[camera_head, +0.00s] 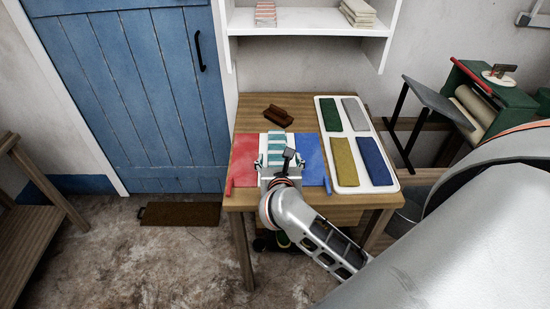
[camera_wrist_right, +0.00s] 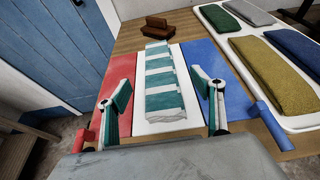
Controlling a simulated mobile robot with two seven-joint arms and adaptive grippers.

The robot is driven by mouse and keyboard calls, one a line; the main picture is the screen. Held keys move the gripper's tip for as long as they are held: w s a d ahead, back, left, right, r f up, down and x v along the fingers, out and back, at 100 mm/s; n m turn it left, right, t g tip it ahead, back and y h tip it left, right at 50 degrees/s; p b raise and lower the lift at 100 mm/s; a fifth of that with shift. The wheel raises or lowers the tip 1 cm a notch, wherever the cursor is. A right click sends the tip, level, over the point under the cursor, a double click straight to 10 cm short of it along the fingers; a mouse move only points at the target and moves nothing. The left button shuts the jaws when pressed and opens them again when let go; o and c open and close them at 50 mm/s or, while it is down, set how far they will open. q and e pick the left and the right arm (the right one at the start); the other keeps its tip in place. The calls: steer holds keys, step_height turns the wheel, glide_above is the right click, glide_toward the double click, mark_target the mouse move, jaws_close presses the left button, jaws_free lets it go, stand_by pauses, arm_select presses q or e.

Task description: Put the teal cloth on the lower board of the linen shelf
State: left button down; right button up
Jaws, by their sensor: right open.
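The teal cloth (camera_head: 276,143), striped teal and white, lies folded flat on the white middle panel of a red, white and blue board (camera_head: 313,158) on the wooden table. It also shows in the right wrist view (camera_wrist_right: 163,80). My right gripper (camera_head: 279,163) is over the near end of the cloth, open. In the right wrist view its fingers (camera_wrist_right: 162,108) are apart, one on each side of the cloth; contact cannot be told. The white linen shelf (camera_head: 312,22) is on the wall behind the table; one board shows. My left gripper is not in view.
A red-striped cloth (camera_head: 265,13) and a beige stack (camera_head: 358,12) lie on the shelf, with bare room between. A white tray (camera_head: 389,181) with green, grey, yellow and blue cloths is at right. A brown brush-like block (camera_head: 277,116) lies behind the board.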

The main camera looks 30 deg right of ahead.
mark_target(278, 150)
steer(key=shift+w+d+f, duration=0.15)
steer(key=shift+f, duration=0.2)
steer(key=x, duration=0.7)
steer(key=shift+w+f, duration=0.15)
steer(key=c, duration=1.2)
steer(key=shift+c, duration=0.7)
